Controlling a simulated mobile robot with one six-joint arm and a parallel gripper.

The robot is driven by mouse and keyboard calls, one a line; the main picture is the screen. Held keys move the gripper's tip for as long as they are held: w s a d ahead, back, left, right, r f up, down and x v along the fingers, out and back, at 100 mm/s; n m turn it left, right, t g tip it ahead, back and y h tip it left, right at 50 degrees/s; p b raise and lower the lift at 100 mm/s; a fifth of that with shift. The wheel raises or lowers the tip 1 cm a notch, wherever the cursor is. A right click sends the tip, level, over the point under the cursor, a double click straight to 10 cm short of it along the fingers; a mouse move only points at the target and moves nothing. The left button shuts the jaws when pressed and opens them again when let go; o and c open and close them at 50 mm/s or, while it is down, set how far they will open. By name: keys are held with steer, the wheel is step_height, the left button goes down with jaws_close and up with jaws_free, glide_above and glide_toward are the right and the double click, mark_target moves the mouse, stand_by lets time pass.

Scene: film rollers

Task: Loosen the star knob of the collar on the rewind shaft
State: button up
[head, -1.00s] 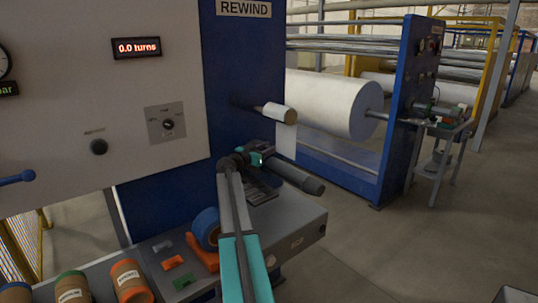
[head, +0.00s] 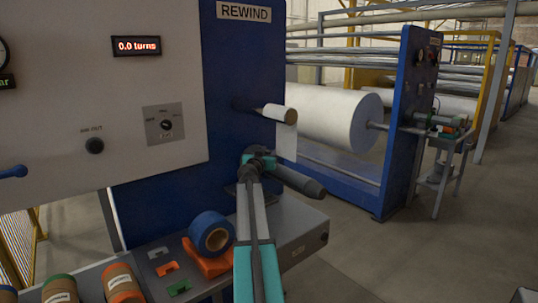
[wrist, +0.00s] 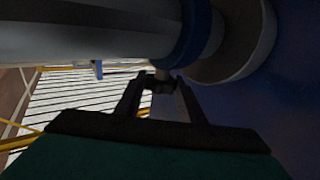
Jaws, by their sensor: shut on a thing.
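The grey rewind shaft (head: 300,182) sticks out to the right with a dark end in the head view. In the wrist view the shaft (wrist: 85,35) runs across the top, with a blue collar (wrist: 188,38) around it beside a wider pale disc (wrist: 242,45). The star knob (wrist: 162,75) is a small, dim shape under the collar, mostly hidden by the fingers. My gripper (wrist: 158,86) is shut on it from below. In the head view my gripper (head: 258,160) is at the shaft's inner end, where my arm hides the collar and knob.
A core (head: 278,113) with a hanging web sits on a shaft above. Blue tape (head: 212,234), an orange holder (head: 207,262) and small coloured pieces lie on the bench. A white roll (head: 335,118) stands behind. The floor at right is clear.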

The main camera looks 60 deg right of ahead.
steer(key=shift+n+t+y+p, duration=0.4)
steer(key=shift+n+t+p, duration=0.3)
steer(key=shift+t+p, duration=0.25)
steer(key=n+t+p, duration=0.1)
steer(key=t+p, duration=0.1)
steer(key=p, duration=0.2)
steer(key=shift+w+y, duration=0.1)
steer(key=shift+y, duration=0.3)
steer(key=n+t+y+p, duration=0.1)
steer(key=p, duration=0.6)
steer(key=shift+t, duration=0.25)
steer(key=p, duration=0.4)
steer(key=n+t+p, duration=0.1)
steer(key=p, duration=0.3)
steer(key=shift+d+r+n+y, duration=0.2)
steer(key=shift+r+n+y, duration=0.1)
steer(key=shift+y, duration=0.1)
steer(key=p, duration=0.2)
steer(key=t+p, duration=0.1)
steer(key=p, duration=0.1)
steer(key=shift+s+f+n+y, duration=0.2)
steer(key=shift+n+y, duration=0.1)
steer(key=shift+y, duration=0.1)
steer(key=shift+a, duration=0.1)
steer(key=o, duration=1)
steer(key=shift+o, duration=0.2)
steer(key=shift+a+f, duration=0.1)
steer(key=shift+a, duration=0.05)
